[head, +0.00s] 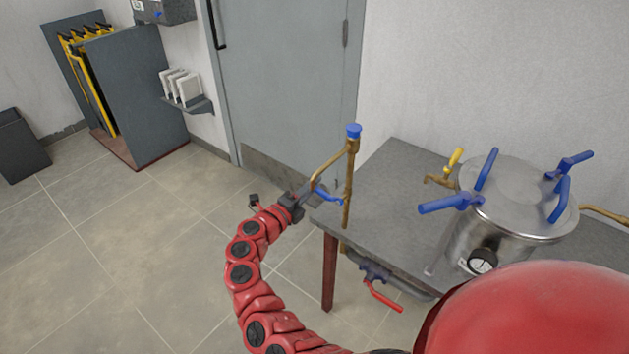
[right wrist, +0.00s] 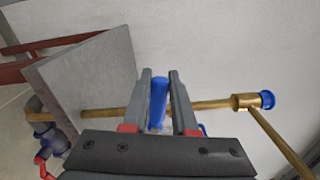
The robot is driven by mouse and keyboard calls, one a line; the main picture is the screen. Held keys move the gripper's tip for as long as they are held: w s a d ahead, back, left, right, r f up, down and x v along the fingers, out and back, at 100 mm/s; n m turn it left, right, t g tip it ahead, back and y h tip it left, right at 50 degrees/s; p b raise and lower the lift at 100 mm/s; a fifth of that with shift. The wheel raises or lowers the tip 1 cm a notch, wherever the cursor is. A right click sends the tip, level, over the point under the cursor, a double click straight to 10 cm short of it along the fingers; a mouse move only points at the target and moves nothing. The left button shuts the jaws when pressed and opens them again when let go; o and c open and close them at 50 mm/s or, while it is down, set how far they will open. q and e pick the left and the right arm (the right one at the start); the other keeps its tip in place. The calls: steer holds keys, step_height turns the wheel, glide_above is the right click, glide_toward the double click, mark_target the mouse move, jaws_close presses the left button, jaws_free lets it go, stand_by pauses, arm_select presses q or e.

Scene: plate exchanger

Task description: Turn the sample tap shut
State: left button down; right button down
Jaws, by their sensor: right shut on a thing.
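An upright brass pipe (head: 348,185) with a blue cap stands at the left corner of the grey table. A small blue lever (head: 328,196) sits on it, low down. My right gripper (head: 312,191) is at this lever, left of the pipe. In the right wrist view the blue lever (right wrist: 158,100) stands between the two fingers of my right gripper (right wrist: 160,78), which is shut on it. The lever's pivot is partly hidden by the gripper. No label shows which tap is the sample tap. My left gripper is out of view.
A steel vessel (head: 510,205) with blue clamp handles and a gauge stands on the table (head: 390,185). A red-handled valve (head: 385,297) hangs below the table edge. Open floor lies left.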

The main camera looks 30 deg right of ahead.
steer(key=shift+f+n, duration=0.85)
steer(key=shift+n, duration=0.35)
steer(key=c, duration=0.7)
jaws_free()
steer(key=b+v, duration=0.2)
steer(key=v, duration=1.5)
steer(key=shift+a, duration=0.25)
